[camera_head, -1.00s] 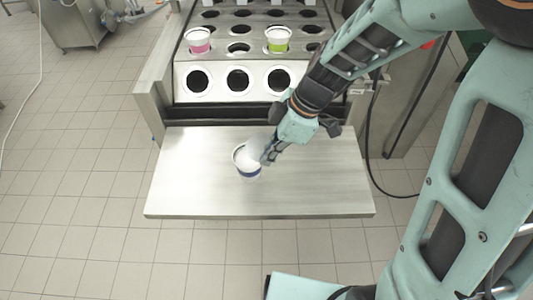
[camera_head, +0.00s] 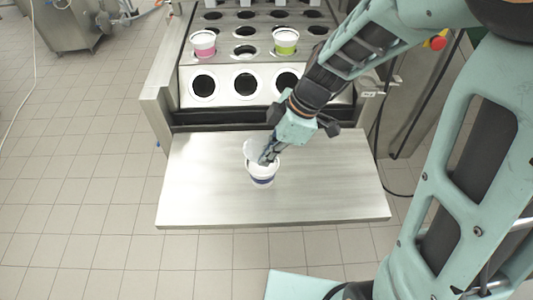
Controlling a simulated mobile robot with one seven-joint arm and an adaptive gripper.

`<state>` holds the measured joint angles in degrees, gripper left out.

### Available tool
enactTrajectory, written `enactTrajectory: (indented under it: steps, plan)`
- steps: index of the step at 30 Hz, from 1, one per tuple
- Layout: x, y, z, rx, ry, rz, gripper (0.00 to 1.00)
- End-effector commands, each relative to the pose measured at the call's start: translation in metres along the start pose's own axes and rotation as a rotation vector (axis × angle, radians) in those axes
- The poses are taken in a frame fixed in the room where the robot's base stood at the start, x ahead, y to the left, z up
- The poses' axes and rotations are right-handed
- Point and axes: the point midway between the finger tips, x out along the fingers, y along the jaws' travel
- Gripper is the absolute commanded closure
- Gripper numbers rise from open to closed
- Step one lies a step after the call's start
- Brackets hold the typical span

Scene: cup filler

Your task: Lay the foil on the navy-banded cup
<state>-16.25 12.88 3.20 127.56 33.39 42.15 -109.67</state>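The navy-banded cup (camera_head: 262,181) stands upright on the steel shelf (camera_head: 200,200). It is white with a dark blue band. My gripper (camera_head: 266,158) is over the cup's rim, with its fingers pointing down. The foil (camera_head: 251,148), a thin pale disc, is between the fingers and shows tilted above the cup's far left rim. The fingers look closed on its edge, and they hide part of it and of the cup's mouth. I cannot tell whether the foil touches the rim.
Behind the shelf is the filler's plate with rows of round holes (camera_head: 245,84). A pink-banded cup (camera_head: 204,43) and a green-banded cup (camera_head: 285,41) sit in it. A red button (camera_head: 438,42) is at the right. The shelf around the cup is clear.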

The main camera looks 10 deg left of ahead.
Motion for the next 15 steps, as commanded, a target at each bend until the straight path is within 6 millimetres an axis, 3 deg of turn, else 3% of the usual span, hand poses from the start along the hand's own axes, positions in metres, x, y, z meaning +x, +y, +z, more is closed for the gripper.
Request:
enactTrajectory:
  steps: [15]
  plan:
    - [0.047,0.0,0.02,-0.001,0.0,0.001,1.0]
